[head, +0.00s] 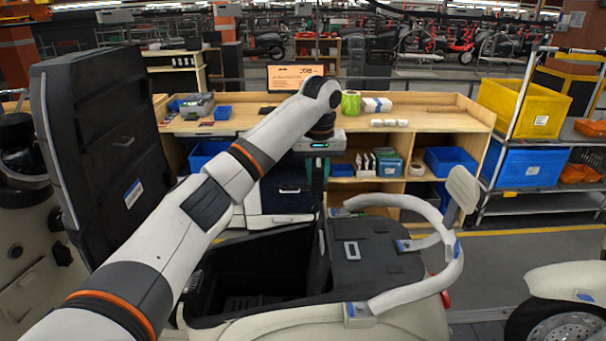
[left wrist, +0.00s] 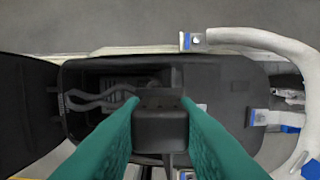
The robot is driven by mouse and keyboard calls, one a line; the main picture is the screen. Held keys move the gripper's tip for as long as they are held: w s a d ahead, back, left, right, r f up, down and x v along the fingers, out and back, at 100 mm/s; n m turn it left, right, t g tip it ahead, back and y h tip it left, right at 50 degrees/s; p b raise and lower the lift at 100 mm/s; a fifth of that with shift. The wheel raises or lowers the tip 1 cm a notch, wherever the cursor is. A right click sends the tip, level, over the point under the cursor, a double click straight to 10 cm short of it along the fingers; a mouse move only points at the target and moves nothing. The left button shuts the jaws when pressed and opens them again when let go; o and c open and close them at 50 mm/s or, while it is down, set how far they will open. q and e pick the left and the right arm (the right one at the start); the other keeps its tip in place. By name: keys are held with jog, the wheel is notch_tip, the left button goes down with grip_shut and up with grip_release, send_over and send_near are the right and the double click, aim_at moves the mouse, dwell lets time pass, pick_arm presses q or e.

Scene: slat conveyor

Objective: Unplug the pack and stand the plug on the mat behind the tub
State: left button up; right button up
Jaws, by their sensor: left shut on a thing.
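My left gripper (head: 321,190) reaches in over the scooter's open black tub (head: 215,262). In the left wrist view its teal fingers (left wrist: 160,112) are shut on a dark blocky plug (left wrist: 160,127). Grey wavy cable (left wrist: 98,101) lies in the tub and runs toward the plug. The pack in the tub is too dark to make out clearly, and I cannot tell whether the plug is clear of it. The flat dark mat (head: 375,262) lies right of the tub, with a small grey rectangle on it; it also shows in the wrist view (left wrist: 225,100). My right gripper is out of view.
The raised black seat (head: 100,140) stands left of the tub. A pale grab rail (head: 425,285) curves around the mat's right side. A wooden bench (head: 420,115) with bins stands behind. The mat's upper surface looks mostly bare.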

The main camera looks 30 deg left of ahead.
pick_arm(q)
jog(key=w+d, duration=0.6)
jog(key=d, duration=0.1)
dwell(0.3)
jog(key=shift+a, duration=0.1)
dwell(0.4)
jog(key=shift+f+b, duration=3.45)
jog(key=shift+f, duration=1.6)
jog(key=shift+f+b, duration=0.3)
jog(key=shift+f, duration=0.8)
